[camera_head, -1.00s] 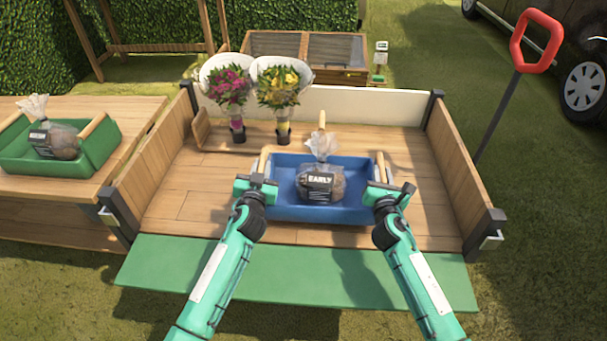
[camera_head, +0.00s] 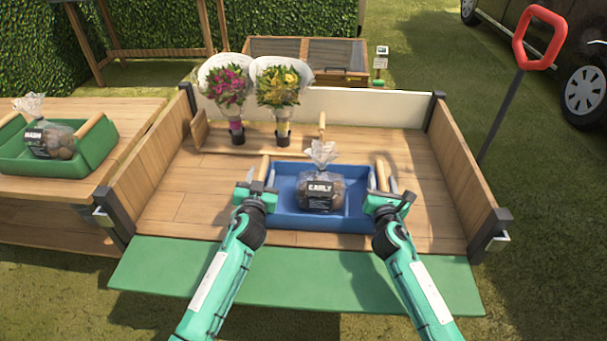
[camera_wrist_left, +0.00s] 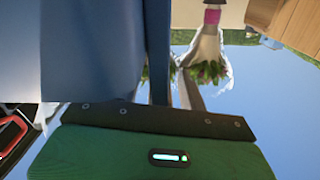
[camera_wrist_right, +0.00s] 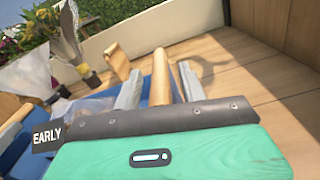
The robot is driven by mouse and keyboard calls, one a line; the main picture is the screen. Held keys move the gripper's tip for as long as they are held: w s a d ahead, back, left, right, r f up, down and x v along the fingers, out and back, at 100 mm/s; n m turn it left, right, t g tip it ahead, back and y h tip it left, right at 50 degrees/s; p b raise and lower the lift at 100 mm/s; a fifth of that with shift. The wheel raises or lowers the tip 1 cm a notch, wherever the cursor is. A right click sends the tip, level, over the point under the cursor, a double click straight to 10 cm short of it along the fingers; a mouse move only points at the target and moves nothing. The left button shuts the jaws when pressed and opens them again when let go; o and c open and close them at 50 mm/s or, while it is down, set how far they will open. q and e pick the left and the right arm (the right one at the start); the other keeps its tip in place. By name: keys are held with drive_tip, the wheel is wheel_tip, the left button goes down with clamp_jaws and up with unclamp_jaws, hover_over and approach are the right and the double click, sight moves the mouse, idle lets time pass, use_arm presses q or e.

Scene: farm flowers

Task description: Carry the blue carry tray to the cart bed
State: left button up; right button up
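The blue carry tray (camera_head: 345,223) sits on the front middle of the wooden cart bed (camera_head: 190,195), holding a clear bag labelled EARLY (camera_head: 320,187). My left gripper (camera_head: 260,175) is open at the tray's left handle, with its fingers on either side of the wood. My right gripper (camera_head: 382,180) is open around the right handle (camera_head: 382,172). The right wrist view shows gaps between that handle (camera_wrist_right: 160,75) and both fingers. In the left wrist view, the blue tray (camera_wrist_left: 90,50) fills much of the left side; the grip there is partly hidden.
Two wrapped bouquets (camera_head: 230,88) (camera_head: 278,88) stand in a wooden holder at the back left of the bed. Side boards (camera_head: 458,180) edge the cart. A green tray (camera_head: 95,155) with another bag rests on the left table. Bare bed lies left and right of the blue tray.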

drive_tip(key=shift+s, duration=0.45)
use_arm(q)
drive_tip(key=s, duration=1.2)
use_arm(e)
drive_tip(key=s, duration=1.1)
drive_tip(key=shift+s, duration=0.1)
